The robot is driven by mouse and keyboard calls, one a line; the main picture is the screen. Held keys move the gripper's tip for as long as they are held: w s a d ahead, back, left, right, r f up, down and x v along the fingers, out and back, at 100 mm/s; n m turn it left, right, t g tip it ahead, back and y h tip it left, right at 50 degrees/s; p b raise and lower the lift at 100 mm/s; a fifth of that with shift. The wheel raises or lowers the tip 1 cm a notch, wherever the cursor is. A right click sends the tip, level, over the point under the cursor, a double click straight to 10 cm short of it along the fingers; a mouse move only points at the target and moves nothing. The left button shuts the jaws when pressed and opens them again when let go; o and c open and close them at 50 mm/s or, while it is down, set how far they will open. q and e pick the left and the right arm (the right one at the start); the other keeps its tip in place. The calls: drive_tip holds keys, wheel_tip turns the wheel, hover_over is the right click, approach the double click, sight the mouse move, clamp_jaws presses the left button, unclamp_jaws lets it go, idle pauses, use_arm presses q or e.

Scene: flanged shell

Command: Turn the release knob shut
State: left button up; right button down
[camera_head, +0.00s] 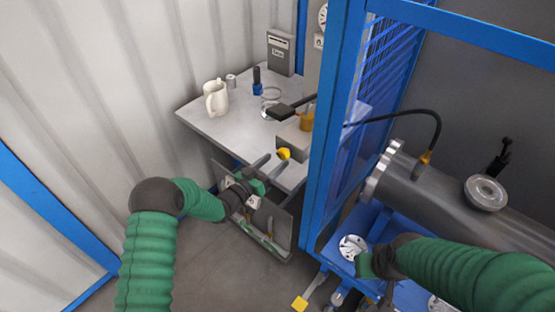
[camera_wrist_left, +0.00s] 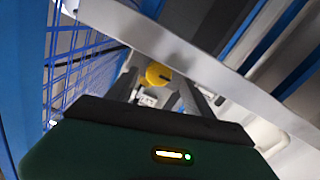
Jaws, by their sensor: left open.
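In the left wrist view the knob (camera_wrist_left: 158,74) appears beyond and between the spread fingers (camera_wrist_left: 160,90). Contact cannot be made out, nor can the knob's turn position. My right gripper (camera_head: 374,284) is low beside the blue frame, partly hidden by its own wrist; its jaws are unclear.
A blue post (camera_head: 325,150) stands close right of my left gripper. A flanged metal shell (camera_head: 440,187) lies behind it.

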use_arm(q)
drive_tip(key=shift+x, duration=1.3)
clamp_jaws()
